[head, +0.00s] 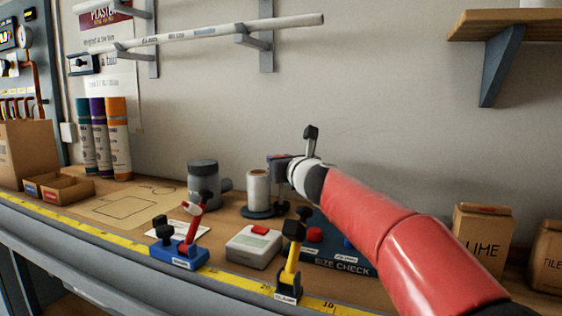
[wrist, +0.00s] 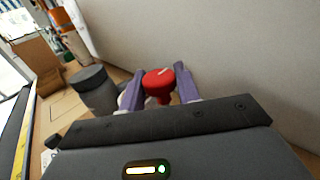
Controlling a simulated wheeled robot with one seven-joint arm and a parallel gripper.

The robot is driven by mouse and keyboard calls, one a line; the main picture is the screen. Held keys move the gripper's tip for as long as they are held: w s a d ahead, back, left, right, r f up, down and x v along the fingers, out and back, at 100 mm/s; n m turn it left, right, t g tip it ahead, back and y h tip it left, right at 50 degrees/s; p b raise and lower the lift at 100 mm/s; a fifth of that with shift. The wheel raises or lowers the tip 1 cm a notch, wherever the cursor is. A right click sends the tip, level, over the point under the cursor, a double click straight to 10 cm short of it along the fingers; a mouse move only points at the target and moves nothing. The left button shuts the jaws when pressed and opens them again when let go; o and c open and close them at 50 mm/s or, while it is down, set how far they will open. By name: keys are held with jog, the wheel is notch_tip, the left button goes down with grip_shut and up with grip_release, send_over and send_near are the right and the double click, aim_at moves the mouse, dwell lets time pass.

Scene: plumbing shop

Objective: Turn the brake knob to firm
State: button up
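The brake knob (wrist: 158,79) is red and round with a pale mark on its top. In the wrist view it lies between the two purple fingers of my gripper (wrist: 159,84), which are spread apart on either side. I cannot tell whether either finger touches it. In the head view, my gripper (head: 278,162) is just above the white spool (head: 258,187), which stands upright on a dark round base (head: 258,211).
A grey lidded canister (head: 203,178) stands left of the spool. In front are a blue clamp stand (head: 180,252), a white box with a red button (head: 254,246), a yellow-and-black tool (head: 290,262) and a size check block (head: 345,262). The wall is close behind.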

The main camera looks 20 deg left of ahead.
jog(key=shift+c, duration=0.8)
jog(key=shift+w+d+n+g+y, duration=0.15)
jog(key=shift+n+g+y, duration=0.85)
jog(key=shift+g+y, duration=0.1)
jog(key=shift+r+n+g+y, duration=0.1)
jog(key=shift+n+g+y, duration=1.2)
jog(key=shift+g, duration=0.6)
jog(key=o, duration=0.9)
jog(key=shift+o, duration=0.2)
jog(key=b+v, duration=0.2)
jog(key=v, duration=0.5)
jog(key=shift+s+d, duration=0.2)
jog(key=shift+s, duration=0.15)
